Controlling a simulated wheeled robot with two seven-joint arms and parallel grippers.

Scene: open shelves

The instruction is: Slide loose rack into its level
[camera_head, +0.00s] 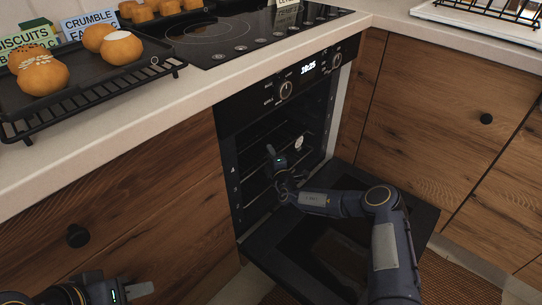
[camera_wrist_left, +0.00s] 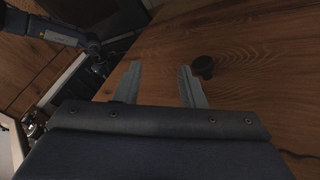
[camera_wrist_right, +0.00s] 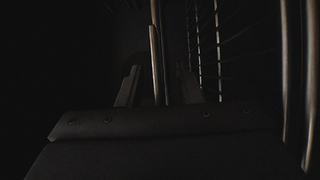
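The oven (camera_head: 228,111) stands with its door (camera_head: 335,238) folded down. Dim wire rack bars (camera_head: 262,142) show inside the cavity; I cannot tell which rack is the loose one or how it sits on its level. My right gripper (camera_head: 274,158) is at the oven opening, in front of the bars. The right wrist view is very dark; there its fingers (camera_wrist_right: 157,78) stand apart, with a rack bar (camera_wrist_right: 154,60) running between them. I cannot tell if they touch it. My left gripper (camera_wrist_left: 160,72) is open and empty, near the wooden drawer front at lower left.
A black tray of buns (camera_head: 85,90) sits on a wire rack on the counter, beside the hob (camera_head: 235,32). Wooden cabinets flank the oven. The lowered door juts out under my right arm. A drawer knob (camera_wrist_left: 203,67) is close to my left fingers.

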